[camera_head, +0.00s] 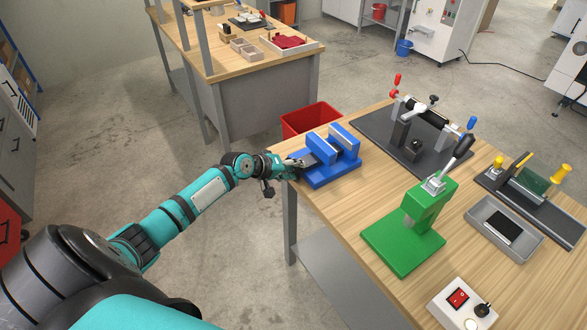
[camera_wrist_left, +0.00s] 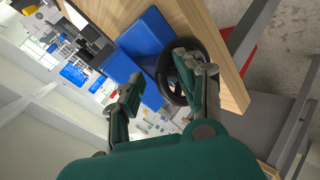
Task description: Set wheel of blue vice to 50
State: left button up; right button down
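The blue vice (camera_head: 330,157) stands at the left end of the wooden workbench, with its two upright jaws apart. My left gripper (camera_head: 297,163) is at the vice's near left end, where it hides the wheel in the head view. In the left wrist view, the black wheel (camera_wrist_left: 174,92) shows beside the blue vice body (camera_wrist_left: 150,34), partly behind the fingers on the right. The left gripper (camera_wrist_left: 160,82) is open there, with a clear gap between its opposing fingers. Whether a finger touches the wheel cannot be told. No wheel setting is readable. My right gripper is not in view.
A red bin (camera_head: 310,117) stands behind the vice. A dark fixture plate (camera_head: 385,140) with a roller is to its right. A green press (camera_head: 410,230) stands nearer on the workbench (camera_head: 320,215), with a grey tray (camera_head: 480,215) and a switch box (camera_head: 462,306) further right.

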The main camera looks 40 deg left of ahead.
pick_arm(q)
jog(key=v, duration=1.2)
dwell(0.3)
